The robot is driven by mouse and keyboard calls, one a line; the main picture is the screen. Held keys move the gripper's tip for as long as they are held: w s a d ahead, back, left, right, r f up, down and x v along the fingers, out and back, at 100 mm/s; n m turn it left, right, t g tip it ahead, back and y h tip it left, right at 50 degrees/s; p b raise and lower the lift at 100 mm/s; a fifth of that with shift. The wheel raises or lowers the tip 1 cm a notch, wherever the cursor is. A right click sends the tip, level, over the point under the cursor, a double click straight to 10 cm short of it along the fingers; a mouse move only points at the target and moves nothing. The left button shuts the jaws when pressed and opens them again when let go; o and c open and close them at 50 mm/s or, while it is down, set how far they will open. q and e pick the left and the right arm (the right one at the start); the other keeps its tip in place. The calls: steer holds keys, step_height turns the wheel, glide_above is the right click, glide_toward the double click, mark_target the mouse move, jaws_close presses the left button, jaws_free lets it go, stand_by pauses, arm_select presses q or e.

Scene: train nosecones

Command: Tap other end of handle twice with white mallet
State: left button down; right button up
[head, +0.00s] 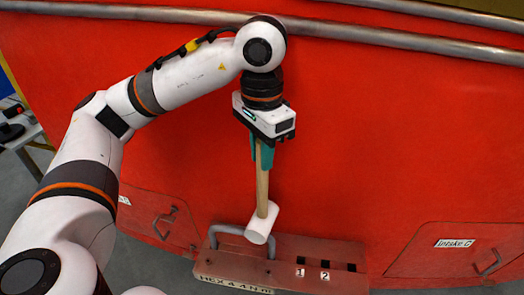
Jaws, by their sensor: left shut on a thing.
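My left gripper (262,157) is shut on the wooden shaft of the white mallet (261,224) and holds it pointing down. The white mallet head is at the lower end of the shaft. A grey bent metal handle (232,230) stands on the brownish-red box at the bottom of the red panel. The mallet head is by the right end of this handle and partly covers it; I cannot tell whether they touch. The handle's left end shows clear of the mallet. My right gripper is not in view.
The brownish-red box (318,252) has slots marked 1 and 2 and a plate along its front. A hatch labelled Intake C (455,243) is at right, another hatch (165,222) at left. Grey rails (400,39) cross the top of the red panel (390,140).

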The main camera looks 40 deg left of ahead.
arm_select(q)
steer(key=shift+r+p, duration=1.5)
steer(key=shift+r, duration=0.45)
steer(key=shift+f, duration=0.1)
